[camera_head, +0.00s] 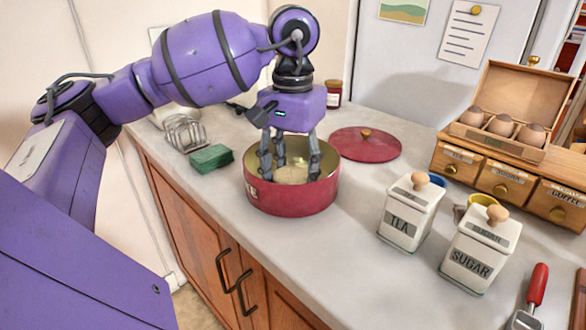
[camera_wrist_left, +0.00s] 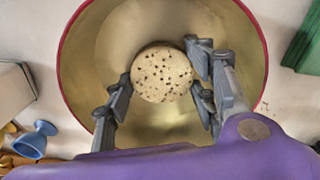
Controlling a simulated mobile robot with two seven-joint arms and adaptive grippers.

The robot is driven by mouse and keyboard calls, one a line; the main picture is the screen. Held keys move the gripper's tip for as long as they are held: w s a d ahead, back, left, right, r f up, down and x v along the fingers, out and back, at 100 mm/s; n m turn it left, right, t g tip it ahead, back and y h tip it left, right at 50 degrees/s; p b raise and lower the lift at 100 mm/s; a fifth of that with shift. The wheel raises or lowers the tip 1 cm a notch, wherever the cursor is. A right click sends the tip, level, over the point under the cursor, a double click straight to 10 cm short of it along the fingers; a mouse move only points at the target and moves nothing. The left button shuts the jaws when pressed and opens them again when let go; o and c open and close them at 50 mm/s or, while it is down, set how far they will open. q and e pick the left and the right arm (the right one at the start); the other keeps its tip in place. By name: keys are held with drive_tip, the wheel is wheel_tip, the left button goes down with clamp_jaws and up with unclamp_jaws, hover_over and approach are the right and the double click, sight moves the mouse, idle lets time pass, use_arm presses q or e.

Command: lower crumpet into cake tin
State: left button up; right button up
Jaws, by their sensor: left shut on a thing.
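The crumpet (camera_wrist_left: 162,72) is a pale round cake with dark holes on top. My left gripper (camera_wrist_left: 160,85) is shut on it from both sides. In the head view the left gripper (camera_head: 290,172) points straight down with its fingers inside the red cake tin (camera_head: 292,198). The tin's gold inside and red rim (camera_wrist_left: 63,90) surround the crumpet in the left wrist view. The crumpet (camera_head: 291,175) is partly hidden by the fingers in the head view. I cannot tell whether it touches the tin's floor. My right gripper is not in view.
A red lid (camera_head: 366,145) lies behind the tin to the right. A green box (camera_head: 211,159) and a wire rack (camera_head: 186,134) are at left. Tea (camera_head: 411,213) and sugar (camera_head: 480,246) canisters stand at right. The counter (camera_head: 325,240) is clear in front of the tin.

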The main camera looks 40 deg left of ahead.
sight(292, 175)
use_arm(q)
drive_tip(key=shift+f, duration=0.2)
drive_tip(key=o, duration=1.2)
wheel_tip(292, 175, up, 12)
idle(0.3)
